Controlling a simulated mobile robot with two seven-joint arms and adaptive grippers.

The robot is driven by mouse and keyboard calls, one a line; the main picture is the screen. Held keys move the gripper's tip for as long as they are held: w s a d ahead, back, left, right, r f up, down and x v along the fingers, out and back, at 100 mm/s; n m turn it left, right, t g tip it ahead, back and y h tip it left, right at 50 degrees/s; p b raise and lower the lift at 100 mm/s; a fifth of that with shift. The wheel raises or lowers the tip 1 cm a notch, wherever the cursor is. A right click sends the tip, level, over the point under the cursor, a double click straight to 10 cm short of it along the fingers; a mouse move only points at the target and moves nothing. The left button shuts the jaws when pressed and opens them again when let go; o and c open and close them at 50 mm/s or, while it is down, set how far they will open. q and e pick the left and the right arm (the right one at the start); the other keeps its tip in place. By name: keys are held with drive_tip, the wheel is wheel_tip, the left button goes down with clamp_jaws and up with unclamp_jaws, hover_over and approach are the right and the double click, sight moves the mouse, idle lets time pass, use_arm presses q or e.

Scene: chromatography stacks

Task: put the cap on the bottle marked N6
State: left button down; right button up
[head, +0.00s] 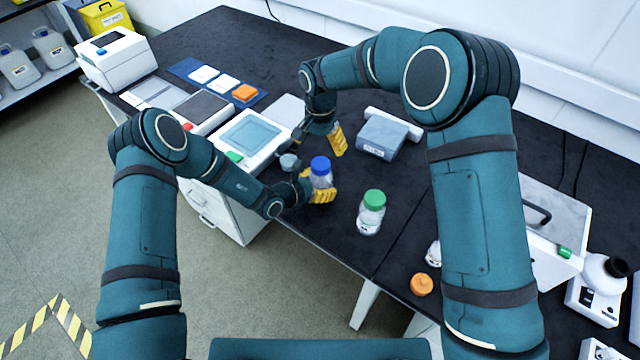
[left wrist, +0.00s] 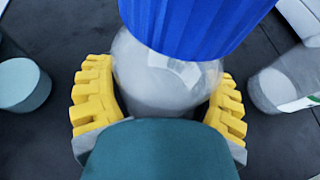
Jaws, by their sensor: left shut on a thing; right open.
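A clear bottle (head: 321,181) with a blue cap (head: 320,164) on top stands on the dark bench. My left gripper (head: 322,195) is shut on this bottle, its yellow fingers on either side of the glass body. The left wrist view shows the bottle (left wrist: 165,85) between both fingers under the ribbed blue cap (left wrist: 195,22). I cannot tell how tightly the cap sits. My right gripper (head: 337,140) is open and empty, above and behind the bottle. A green-capped bottle (head: 370,215) stands to the right. No N6 mark is readable.
A grey cap-like cylinder (head: 289,161) is just left of the held bottle. An orange cap (head: 421,284) lies near the front edge, by a white item (head: 433,253) partly behind my right arm. A grey box device (head: 383,138) stands behind; a white flat-topped instrument (head: 250,137) is left.

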sight(321, 163)
drive_tip(key=n, duration=2.1)
drive_tip(key=shift+d, duration=0.1)
drive_tip(key=n, duration=0.3)
drive_tip(key=shift+n, duration=0.3)
drive_tip(key=n, duration=0.4)
drive_tip(key=shift+f, duration=4)
drive_tip(key=shift+c, duration=0.3)
